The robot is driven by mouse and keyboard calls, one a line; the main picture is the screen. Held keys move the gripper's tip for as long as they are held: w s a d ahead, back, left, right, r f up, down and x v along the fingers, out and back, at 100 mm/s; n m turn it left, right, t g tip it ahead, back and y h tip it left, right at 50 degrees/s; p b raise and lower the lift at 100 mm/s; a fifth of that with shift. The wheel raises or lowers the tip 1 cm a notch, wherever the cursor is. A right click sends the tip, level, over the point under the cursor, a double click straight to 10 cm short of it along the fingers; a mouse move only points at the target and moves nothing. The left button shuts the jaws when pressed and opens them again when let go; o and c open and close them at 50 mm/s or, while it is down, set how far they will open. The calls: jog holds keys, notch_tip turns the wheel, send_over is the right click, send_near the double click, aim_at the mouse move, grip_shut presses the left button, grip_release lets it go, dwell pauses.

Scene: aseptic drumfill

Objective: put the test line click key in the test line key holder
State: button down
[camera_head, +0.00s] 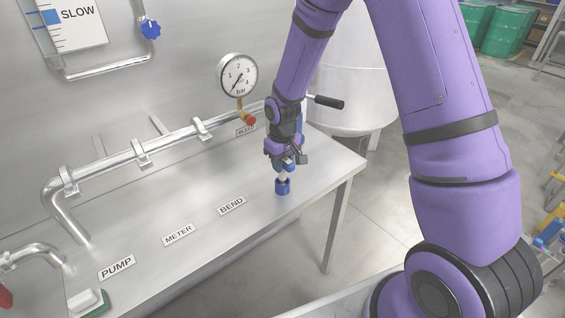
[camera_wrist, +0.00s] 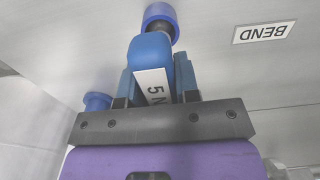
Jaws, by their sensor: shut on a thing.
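My gripper (camera_head: 286,163) is over the front part of the steel bench, right of the BEND label. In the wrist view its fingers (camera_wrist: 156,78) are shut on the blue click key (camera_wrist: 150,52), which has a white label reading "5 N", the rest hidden. A dark neck leads from the key into a blue ring-shaped piece (camera_wrist: 160,14). This blue piece also shows below my gripper in the head view (camera_head: 283,187), at or just above the bench top. I cannot tell whether it is the key's end or the key holder.
The steel bench (camera_head: 215,235) carries the labels PUMP, METER and BEND (camera_head: 231,205). A pipe (camera_head: 140,152) with a pressure gauge (camera_head: 237,75) runs behind. A blue flanged piece (camera_wrist: 97,101) shows left of my fingers. A steel vessel (camera_head: 350,85) stands beyond the bench.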

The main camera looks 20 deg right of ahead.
jog(key=c, duration=0.8)
grip_release()
jog(key=shift+f, duration=0.1)
jog(key=shift+c, duration=0.2)
notch_tip(320, 180, up, 12)
jog(key=shift+f, duration=0.25)
jog(key=s+d+r+m+t, duration=0.1)
jog(key=s+d+r, duration=0.1)
jog(key=s+r, duration=0.5)
jog(key=s+d+r+m+t, duration=0.15)
jog(key=s+r, duration=0.25)
jog(key=r, duration=0.5)
jog(key=s+d+r+t, duration=0.1)
jog(key=s+r, duration=0.2)
jog(key=s, duration=0.6)
jog(key=s+d+r+m+t, duration=0.1)
jog(key=s+d+r, duration=0.1)
jog(key=s, duration=0.7)
jog(key=shift+s+d+r+t, duration=0.2)
jog(key=shift+r+t, duration=0.15)
jog(key=shift+r, duration=0.5)
jog(key=shift+w, duration=0.1)
